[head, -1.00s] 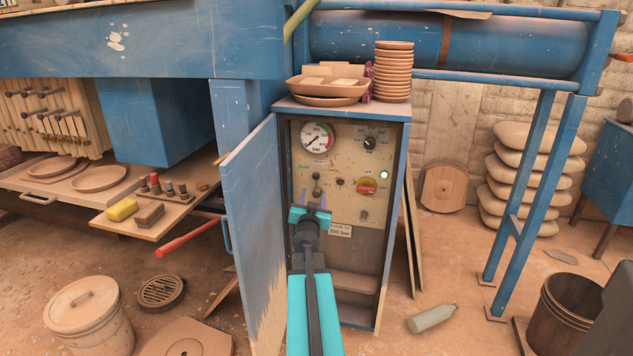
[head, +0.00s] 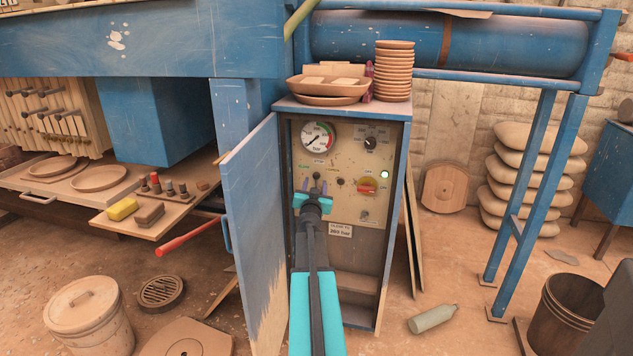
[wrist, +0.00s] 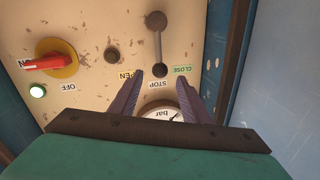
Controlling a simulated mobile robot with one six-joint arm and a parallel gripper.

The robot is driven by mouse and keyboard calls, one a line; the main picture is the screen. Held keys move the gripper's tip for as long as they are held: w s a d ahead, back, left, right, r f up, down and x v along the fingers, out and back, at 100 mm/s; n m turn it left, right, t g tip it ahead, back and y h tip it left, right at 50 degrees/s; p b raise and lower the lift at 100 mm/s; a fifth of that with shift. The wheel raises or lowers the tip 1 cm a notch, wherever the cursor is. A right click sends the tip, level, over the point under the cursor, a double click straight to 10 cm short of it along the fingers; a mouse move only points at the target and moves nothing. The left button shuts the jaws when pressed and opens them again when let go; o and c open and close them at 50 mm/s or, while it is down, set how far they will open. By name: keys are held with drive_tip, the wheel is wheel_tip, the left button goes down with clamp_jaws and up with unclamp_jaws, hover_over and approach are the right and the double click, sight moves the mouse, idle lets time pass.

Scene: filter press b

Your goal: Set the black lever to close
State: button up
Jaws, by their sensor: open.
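The black lever (head: 317,179) is on the beige control panel inside the open blue cabinet. In the wrist view, which shows the panel upside down, the lever (wrist: 157,42) stands in line with the STOP label (wrist: 159,84). The green CLOSE label (wrist: 182,70) is to its right there, and the OPEN label (wrist: 131,75) is to its left, partly hidden by a finger. My gripper (head: 316,188) is open in front of the lever. In the wrist view its fingers (wrist: 158,82) appear on either side of the lever's end; I cannot tell whether they touch it.
A pressure gauge (head: 318,137) is above the lever. A red switch on a yellow plate (head: 367,186) and a lit lamp (head: 384,174) are to the right. The open blue door (head: 250,225) stands close on the left. Stacked dishes (head: 393,72) sit on the cabinet.

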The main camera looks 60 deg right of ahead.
sight(316, 178)
drive_tip(key=shift+x, duration=2.2)
clamp_jaws()
